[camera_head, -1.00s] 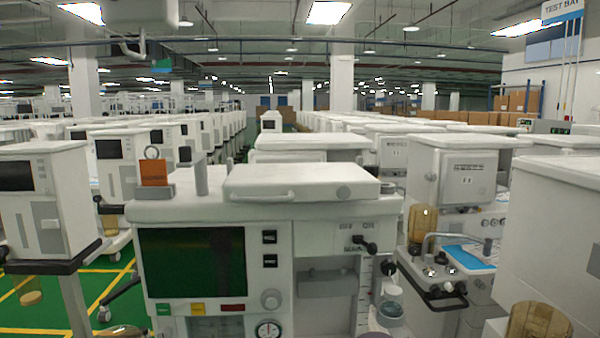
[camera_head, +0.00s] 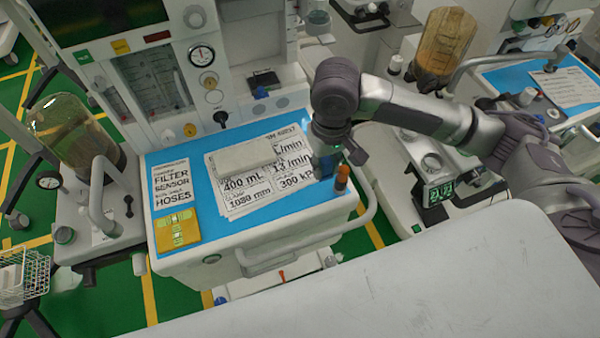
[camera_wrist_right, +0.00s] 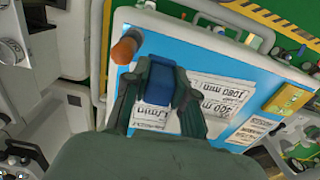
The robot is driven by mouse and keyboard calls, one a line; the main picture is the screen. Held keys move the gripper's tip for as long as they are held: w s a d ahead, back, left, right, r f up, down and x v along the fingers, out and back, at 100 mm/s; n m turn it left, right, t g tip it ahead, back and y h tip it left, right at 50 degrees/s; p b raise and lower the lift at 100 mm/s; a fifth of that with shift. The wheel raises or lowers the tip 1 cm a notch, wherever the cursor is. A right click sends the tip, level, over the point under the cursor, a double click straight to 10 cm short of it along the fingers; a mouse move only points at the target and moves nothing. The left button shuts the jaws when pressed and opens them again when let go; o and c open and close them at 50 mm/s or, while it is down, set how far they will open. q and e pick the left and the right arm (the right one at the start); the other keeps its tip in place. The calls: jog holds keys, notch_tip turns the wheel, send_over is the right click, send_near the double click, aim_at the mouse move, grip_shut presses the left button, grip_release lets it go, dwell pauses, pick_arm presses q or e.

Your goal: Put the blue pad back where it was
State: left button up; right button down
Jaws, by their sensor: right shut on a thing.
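The blue pad (camera_wrist_right: 160,80) is a small dark blue block between the two fingers of my right gripper (camera_wrist_right: 158,92) in the right wrist view. In the head view the right gripper (camera_head: 328,166) points down over the right end of the cart's blue work top (camera_head: 200,151), and the pad (camera_head: 322,165) shows only partly beneath it. The gripper is shut on the pad. I cannot tell whether the pad touches the top. Printed sheets (camera_head: 240,185) lie just left of the gripper. My left gripper is not in view.
A yellow card (camera_head: 178,229) lies at the top's left. A rail (camera_head: 300,243) runs along the front edge. A white surface (camera_head: 400,285) fills the foreground.

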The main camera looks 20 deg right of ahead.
jog(key=w+a+f, duration=0.3)
jog(key=w+a, duration=0.1)
jog(key=a, duration=0.1)
jog(key=shift+w+f+p, duration=0.15)
jog(key=shift+f+p, duration=0.2)
jog(key=shift+f, duration=0.05)
jog(key=shift+f+p, duration=0.3)
jog(key=shift+f, duration=1.7)
jog(key=shift+f, duration=0.1)
jog(key=c, duration=0.9)
grip_release()
jog(key=shift+c, duration=0.2)
notch_tip(320, 180, up, 12)
jog(key=b, duration=0.1)
